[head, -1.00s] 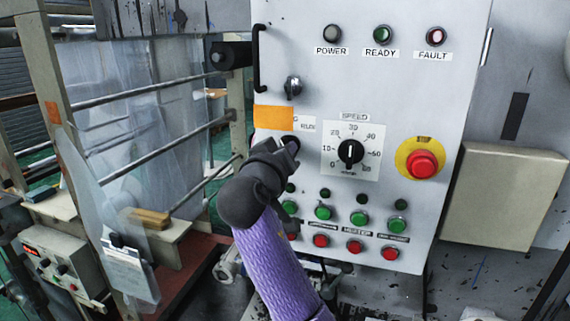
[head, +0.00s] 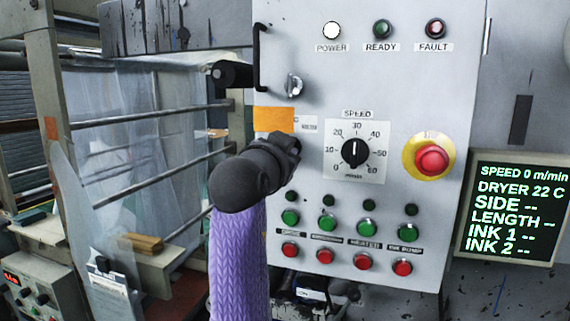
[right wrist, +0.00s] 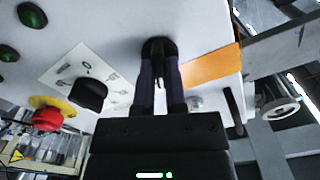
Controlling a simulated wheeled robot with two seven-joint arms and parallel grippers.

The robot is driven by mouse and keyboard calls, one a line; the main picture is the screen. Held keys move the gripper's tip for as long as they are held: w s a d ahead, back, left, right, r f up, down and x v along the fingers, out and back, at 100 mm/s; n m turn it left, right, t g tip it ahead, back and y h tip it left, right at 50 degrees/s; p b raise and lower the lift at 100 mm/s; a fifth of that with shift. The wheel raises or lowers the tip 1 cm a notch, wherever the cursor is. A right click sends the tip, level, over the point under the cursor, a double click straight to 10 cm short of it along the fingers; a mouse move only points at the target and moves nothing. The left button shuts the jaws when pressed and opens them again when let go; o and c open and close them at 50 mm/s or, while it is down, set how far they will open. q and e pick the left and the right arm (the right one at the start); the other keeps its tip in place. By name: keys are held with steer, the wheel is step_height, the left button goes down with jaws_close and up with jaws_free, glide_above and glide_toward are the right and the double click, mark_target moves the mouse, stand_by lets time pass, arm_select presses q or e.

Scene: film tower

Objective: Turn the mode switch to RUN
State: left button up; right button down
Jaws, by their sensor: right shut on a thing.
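The mode switch (right wrist: 157,48) is a small dark knob on the grey control panel (head: 400,85). In the right wrist view my right gripper (right wrist: 159,72) has its two dark fingers on either side of the knob, shut on it. In the head view the right gripper (head: 291,150) reaches the panel just below an orange label (head: 273,120) and hides the switch. A small white label (head: 306,123) beside the orange one is too blurred to read surely. The switch's pointer direction cannot be made out. My left gripper is not in view.
The POWER lamp (head: 332,30) is white and lit. A speed dial (head: 355,152), a red emergency button (head: 431,158) and rows of green and red buttons are close by. A lit display (head: 514,208) reads SPEED 0. A black handle (head: 257,58) stands at the panel's left.

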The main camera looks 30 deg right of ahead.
steer(key=shift+m+b, duration=0.7)
steer(key=shift+m, duration=1.4)
steer(key=c, duration=0.7)
jaws_free()
steer(key=shift+b+v, duration=1.95)
steer(key=shift+v, duration=3)
